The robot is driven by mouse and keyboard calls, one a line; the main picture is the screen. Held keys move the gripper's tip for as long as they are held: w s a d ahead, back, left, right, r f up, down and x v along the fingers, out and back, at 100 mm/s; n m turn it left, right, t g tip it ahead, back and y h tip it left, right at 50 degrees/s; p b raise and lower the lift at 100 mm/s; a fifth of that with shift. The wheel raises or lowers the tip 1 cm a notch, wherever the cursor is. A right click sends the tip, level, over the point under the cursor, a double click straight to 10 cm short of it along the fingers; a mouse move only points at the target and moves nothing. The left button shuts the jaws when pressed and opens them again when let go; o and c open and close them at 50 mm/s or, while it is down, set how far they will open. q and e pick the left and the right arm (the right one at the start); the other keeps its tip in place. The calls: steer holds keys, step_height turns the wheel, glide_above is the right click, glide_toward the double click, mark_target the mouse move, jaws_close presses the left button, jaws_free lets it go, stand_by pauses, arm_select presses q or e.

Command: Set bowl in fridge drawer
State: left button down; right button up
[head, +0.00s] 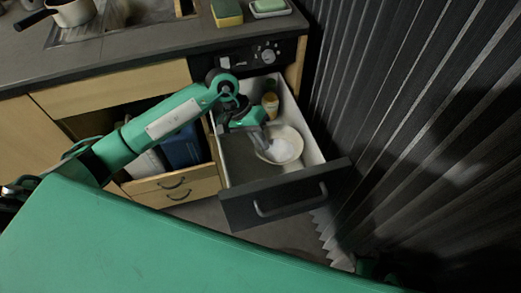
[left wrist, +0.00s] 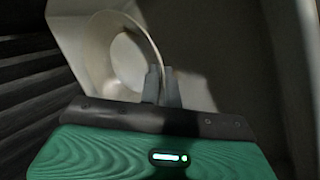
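The cream bowl (head: 281,146) is inside the open fridge drawer (head: 240,158), towards its right side. The drawer has pale walls and a dark front with a handle. My left gripper (head: 264,141) reaches down into the drawer at the bowl's left rim. In the left wrist view the bowl (left wrist: 112,58) is seen tilted in the picture, and the two grey fingers (left wrist: 162,84) are close together with its rim between them. Whether the bowl's base touches the drawer floor is hard to tell. My right gripper is not in view.
A yellowish bottle (head: 270,103) stands in the drawer behind the bowl. Another open drawer (head: 172,187) holding a blue item (head: 182,148) is to the left. The counter (head: 135,42) carries a pot (head: 72,12) and sponges. A dark pleated curtain (head: 420,100) closes off the right.

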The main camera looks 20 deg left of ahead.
arm_select(q)
step_height(320, 180, down, 4)
steer(key=shift+f, duration=0.5)
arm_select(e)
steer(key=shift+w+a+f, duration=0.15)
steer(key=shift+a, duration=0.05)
arm_select(q)
steer(key=shift+f+b, duration=0.1)
steer(key=shift+b, duration=0.2)
steer(key=shift+f, duration=0.15)
steer(key=shift+b, duration=0.3)
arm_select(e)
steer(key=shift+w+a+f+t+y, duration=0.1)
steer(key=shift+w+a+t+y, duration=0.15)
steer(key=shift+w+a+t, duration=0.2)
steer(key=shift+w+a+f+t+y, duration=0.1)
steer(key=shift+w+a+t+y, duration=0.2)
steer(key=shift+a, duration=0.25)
arm_select(q)
steer(key=shift+f, duration=0.1)
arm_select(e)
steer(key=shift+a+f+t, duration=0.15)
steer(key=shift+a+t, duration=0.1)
